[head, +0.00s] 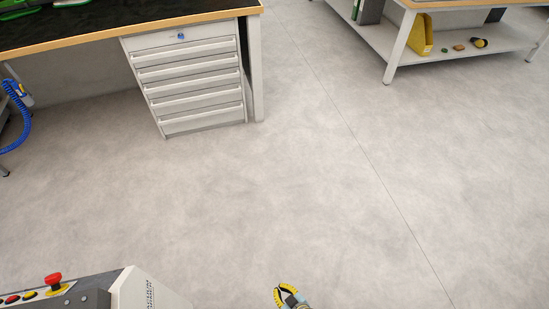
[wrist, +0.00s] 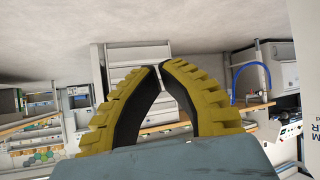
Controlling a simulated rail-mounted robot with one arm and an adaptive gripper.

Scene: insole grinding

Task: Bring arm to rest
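My gripper (head: 288,294) shows at the bottom edge of the head view, low over the bare floor. Only part of its yellow-padded fingers and a bit of its body are visible there. In the wrist view the two curved fingers with yellow ribbed pads (wrist: 161,67) bend toward each other and their tips nearly meet. Nothing is held between them. The wrist view is upside down, with the floor at the top. No insole can be made out in either view.
A light-grey machine (head: 145,290) with a red emergency button (head: 53,280) stands at the lower left. A workbench with a drawer cabinet (head: 190,85) is at the upper left. A shelf table (head: 470,45) with a yellow holder (head: 420,35) is at the upper right. The floor between is clear.

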